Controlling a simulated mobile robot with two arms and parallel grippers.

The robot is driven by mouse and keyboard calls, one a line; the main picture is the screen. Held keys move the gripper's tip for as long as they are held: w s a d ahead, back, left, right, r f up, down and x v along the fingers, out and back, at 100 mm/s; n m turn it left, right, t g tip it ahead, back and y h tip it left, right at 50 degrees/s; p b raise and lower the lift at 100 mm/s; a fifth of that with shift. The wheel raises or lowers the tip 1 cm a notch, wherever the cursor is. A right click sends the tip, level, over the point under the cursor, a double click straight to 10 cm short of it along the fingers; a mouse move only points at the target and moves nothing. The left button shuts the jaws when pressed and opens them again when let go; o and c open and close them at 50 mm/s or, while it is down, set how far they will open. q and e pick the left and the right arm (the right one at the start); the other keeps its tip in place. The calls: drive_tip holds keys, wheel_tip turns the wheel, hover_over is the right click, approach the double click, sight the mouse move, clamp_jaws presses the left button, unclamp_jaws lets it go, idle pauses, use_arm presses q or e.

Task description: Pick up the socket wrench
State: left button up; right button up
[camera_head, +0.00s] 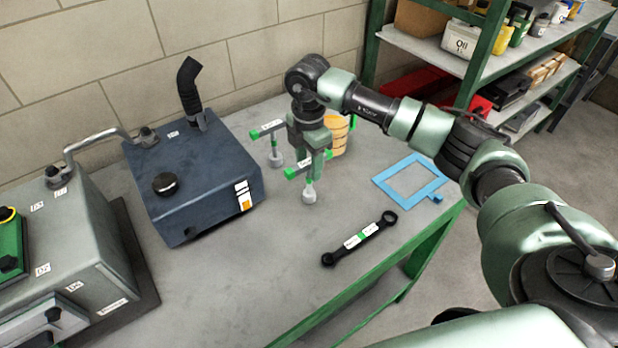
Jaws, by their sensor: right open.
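Two T-handled tools with green handle ends stand upright on the grey workbench (225,290); they look like socket wrenches, but their labels are too small to read. The rear T-handled tool (275,150) is left of my right gripper. The front T-handled tool (309,192) stands at the gripper's fingers, its handle crossing in front of them. My right gripper (316,168) points down, open, with its fingers low beside that handle. I cannot tell whether they touch it. A black flat wrench (360,238) with labels and a ring at each end lies near the bench's front edge. My left gripper is out of view.
A dark blue tank (195,180) with a black hose stands left of the tools. A grey engine block (60,245) is at far left. A yellow-orange cup (340,135) stands close behind the gripper. A blue gasket frame (410,178) lies at right. Green shelving (480,50) stands behind.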

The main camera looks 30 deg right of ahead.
sight(309, 192)
drive_tip(key=shift+f, duration=1.5)
clamp_jaws()
drive_tip(key=shift+w, duration=0.1)
